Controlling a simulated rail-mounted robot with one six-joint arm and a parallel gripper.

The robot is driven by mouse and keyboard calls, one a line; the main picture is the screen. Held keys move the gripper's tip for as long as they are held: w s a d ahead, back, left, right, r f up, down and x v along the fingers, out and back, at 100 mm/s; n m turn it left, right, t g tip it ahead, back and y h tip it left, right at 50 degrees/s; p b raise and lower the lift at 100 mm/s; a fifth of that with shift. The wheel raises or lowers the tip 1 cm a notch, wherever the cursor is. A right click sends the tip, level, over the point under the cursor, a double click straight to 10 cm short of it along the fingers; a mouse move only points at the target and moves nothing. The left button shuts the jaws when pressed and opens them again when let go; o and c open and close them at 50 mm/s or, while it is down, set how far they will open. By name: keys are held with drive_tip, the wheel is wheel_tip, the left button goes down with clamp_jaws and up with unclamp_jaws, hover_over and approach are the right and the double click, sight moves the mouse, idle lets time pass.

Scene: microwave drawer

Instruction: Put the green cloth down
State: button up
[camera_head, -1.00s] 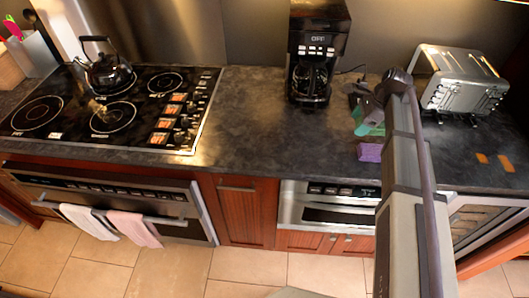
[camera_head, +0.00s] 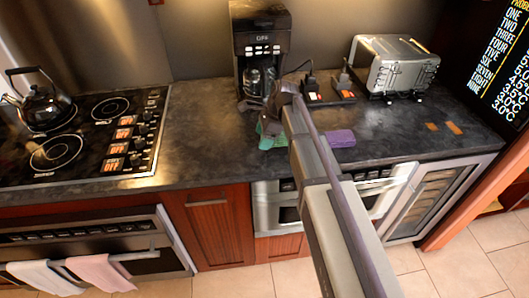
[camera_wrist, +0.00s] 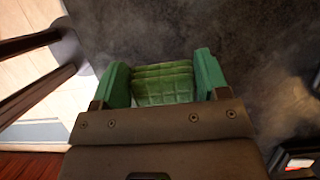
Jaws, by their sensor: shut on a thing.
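The green cloth (camera_wrist: 163,83) is a folded, quilted bundle. In the wrist view it sits between the two green fingers of my gripper (camera_wrist: 162,68), which is shut on it. In the head view my gripper (camera_head: 270,132) is low over the dark countertop (camera_head: 210,130), in front of the coffee maker. Only a bit of green shows there, partly hidden by my arm. I cannot tell whether the cloth touches the counter.
A purple folded cloth (camera_head: 340,138) lies just right of my gripper. The coffee maker (camera_head: 260,50) stands behind, with a toaster (camera_head: 395,65) to the right and the cooktop (camera_head: 85,130) to the left. The counter between cooktop and gripper is clear.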

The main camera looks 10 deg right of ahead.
sight(264, 151)
wheel_tip(264, 151, down, 4)
drive_tip(key=b, duration=0.4)
drive_tip(key=shift+r+p, duration=0.3)
drive_tip(key=shift+r, duration=0.05)
drive_tip(key=shift+f, duration=0.3)
drive_tip(key=shift+s+b, duration=0.1)
drive_tip(key=shift+b, duration=0.3)
drive_tip(key=o, duration=0.9)
drive_tip(key=shift+s, duration=0.15)
drive_tip(key=shift+o, duration=0.7)
drive_tip(key=p+v, duration=0.7)
drive_tip(key=v, duration=0.1)
drive_tip(key=p+v, duration=0.4)
drive_tip(key=shift+w+a+r+p, duration=0.1)
drive_tip(key=shift+w+a+p, duration=0.1)
drive_tip(key=shift+a+p, duration=0.1)
drive_tip(key=shift+d+r+p, duration=0.3)
drive_tip(key=shift+s+f, duration=0.15)
drive_tip(key=shift+s, duration=0.1)
drive_tip(key=s+f+n+h, duration=0.1)
drive_tip(key=s+n+h, duration=0.3)
drive_tip(key=s+n, duration=1.4)
drive_tip(key=shift+s+d+f, duration=0.2)
drive_tip(key=shift+s+d, duration=0.3)
drive_tip(key=shift+s, duration=0.4)
